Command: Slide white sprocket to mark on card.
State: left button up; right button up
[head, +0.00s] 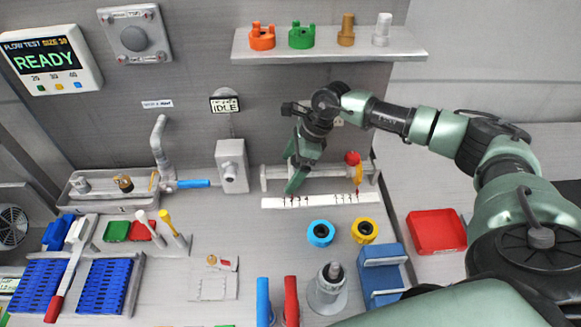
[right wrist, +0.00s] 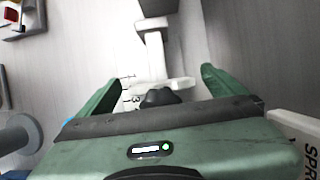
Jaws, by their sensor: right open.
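The white card (head: 335,199) is a long strip with dark and red marks. It lies below a pale horizontal rail (head: 322,171). My right gripper (head: 294,178) points down at the rail and the left part of the card, its fingers apart. In the right wrist view the open fingers (right wrist: 160,85) stand either side of a pale bar-and-post part (right wrist: 152,55), with nothing visibly clamped. I cannot make out a distinct white sprocket; the gripper hides part of the rail. My left gripper is not in view.
A red knob (head: 352,158) and yellow-orange lever stand at the rail's right end. Blue (head: 320,233) and yellow (head: 364,230) rings lie in front of the card. A red tray (head: 436,231) is at right. A shelf (head: 330,46) with several fittings hangs above.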

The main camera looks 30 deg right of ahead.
jog(key=b+v, duration=0.2)
jog(key=v, duration=0.5)
jog(key=shift+d+r, duration=0.15)
jog(key=shift+r, duration=0.15)
jog(key=shift+s, duration=0.1)
